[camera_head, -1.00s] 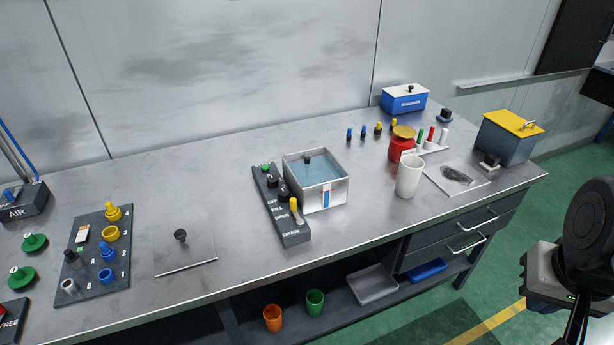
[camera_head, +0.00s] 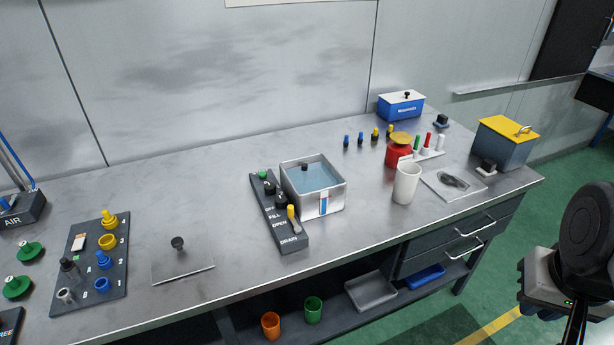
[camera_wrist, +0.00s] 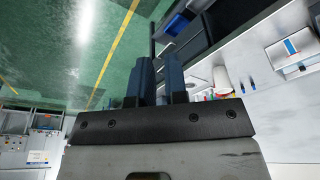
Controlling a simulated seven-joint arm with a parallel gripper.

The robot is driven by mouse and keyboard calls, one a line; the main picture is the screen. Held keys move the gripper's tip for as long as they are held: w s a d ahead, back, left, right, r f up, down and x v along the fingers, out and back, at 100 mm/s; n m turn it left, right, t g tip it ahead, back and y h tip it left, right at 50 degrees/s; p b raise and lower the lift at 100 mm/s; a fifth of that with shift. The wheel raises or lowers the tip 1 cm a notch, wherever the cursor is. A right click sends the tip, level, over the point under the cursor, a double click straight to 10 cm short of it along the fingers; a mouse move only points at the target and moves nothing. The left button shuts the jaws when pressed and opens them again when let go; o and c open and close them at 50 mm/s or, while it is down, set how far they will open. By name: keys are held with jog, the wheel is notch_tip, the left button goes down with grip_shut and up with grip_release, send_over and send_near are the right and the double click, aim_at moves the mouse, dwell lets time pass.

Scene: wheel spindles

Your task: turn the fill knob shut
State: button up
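A dark control panel (camera_head: 272,222) lies on the bench along the left side of a metal water tank (camera_head: 324,198). It carries labels including FILL, OPEN and DRAIN. Black knobs stand near its upper middle; I take the one by the FILL label as the fill knob (camera_head: 281,195). Its setting is too small to read. A yellow-topped drain lever (camera_head: 291,213) stands nearer the front. In the wrist view, my gripper (camera_wrist: 160,62) shows two dark fingers with a gap and nothing between them. It is off the bench, over the floor, far from the panel.
Right of the tank stand a white cup (camera_head: 406,184), a red pot (camera_head: 399,152) and a yellow-lidded box (camera_head: 508,143). A plate with a black knob (camera_head: 179,244) and a rack of coloured fittings (camera_head: 92,262) lie to the left. Bare bench lies in front of the panel.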

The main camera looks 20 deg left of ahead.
jog(key=o, duration=0.5)
jog(key=shift+w+a+r, duration=0.1)
jog(key=shift+w+a, duration=0.1)
jog(key=shift+w, duration=0.2)
jog(key=shift+c, duration=0.2)
jog(key=o, duration=0.4)
jog(key=w+a+m, duration=0.1)
jog(key=w+a, duration=0.2)
jog(key=w, duration=0.1)
jog(key=w+a+r+m, duration=0.1)
jog(key=w+a, duration=0.2)
jog(key=w+a+m, duration=0.1)
jog(key=w+a, duration=0.1)
jog(key=w, duration=0.2)
jog(key=shift+w+a+r+g, duration=0.25)
jog(key=shift+w+a+g, duration=0.1)
jog(key=shift+a+g, duration=0.05)
jog(key=m+g, duration=0.2)
jog(key=m, duration=0.6)
send_over(282, 199)
notch_tip(282, 199, down, 14)
jog(key=shift+w+d+f, duration=0.1)
jog(key=shift+w+f, duration=0.05)
jog(key=shift+a+f, duration=0.15)
jog(key=shift+a, duration=0.1)
jog(key=shift+f, duration=0.15)
jog(key=shift+d+f, duration=0.1)
jog(key=shift+f, duration=3.65)
